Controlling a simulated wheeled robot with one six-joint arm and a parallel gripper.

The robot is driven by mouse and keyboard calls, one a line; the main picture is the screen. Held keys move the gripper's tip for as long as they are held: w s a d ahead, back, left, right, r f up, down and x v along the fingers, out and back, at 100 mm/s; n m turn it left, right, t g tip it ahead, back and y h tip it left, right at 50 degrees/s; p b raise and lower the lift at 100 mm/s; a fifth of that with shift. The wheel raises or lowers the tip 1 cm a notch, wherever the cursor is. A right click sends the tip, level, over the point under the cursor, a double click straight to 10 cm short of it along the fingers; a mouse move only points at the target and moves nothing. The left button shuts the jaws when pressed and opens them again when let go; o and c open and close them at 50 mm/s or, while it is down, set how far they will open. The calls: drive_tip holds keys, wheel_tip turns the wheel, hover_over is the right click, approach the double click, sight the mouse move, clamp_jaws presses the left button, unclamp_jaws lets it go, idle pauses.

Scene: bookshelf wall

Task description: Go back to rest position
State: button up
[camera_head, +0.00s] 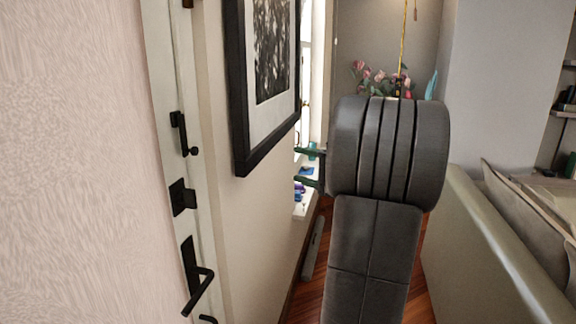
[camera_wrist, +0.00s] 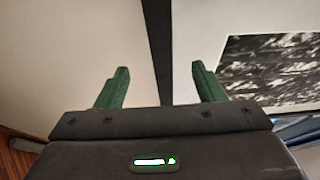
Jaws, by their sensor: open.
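My gripper (camera_wrist: 160,82) shows in the wrist view with its two green fingers spread apart and nothing between them. In the head view my gripper (camera_head: 298,168) points left toward the wall, with the green fingers showing beside my dark grey arm. The arm covers much of the middle of the head view. In the wrist view the fingers are in front of a pale wall and the dark edge of a picture frame.
A framed picture (camera_head: 268,75) hangs on the left wall close to my gripper. A door with a black handle (camera_head: 195,280) is at left. A sofa (camera_head: 485,245) stands at right. Flowers (camera_head: 370,75) are behind my arm. Some wooden floor (camera_head: 309,290) shows below.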

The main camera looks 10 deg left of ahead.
sight(260, 154)
drive_tip(key=shift+s+d, duration=0.25)
drive_tip(key=shift+d, duration=0.3)
drive_tip(key=p+x, duration=0.2)
drive_tip(key=x, duration=1.1)
drive_tip(key=shift+w+a, duration=0.2)
drive_tip(key=shift+a, duration=0.2)
drive_tip(key=shift+s+r+p, duration=0.15)
drive_tip(key=shift+s+p, duration=0.15)
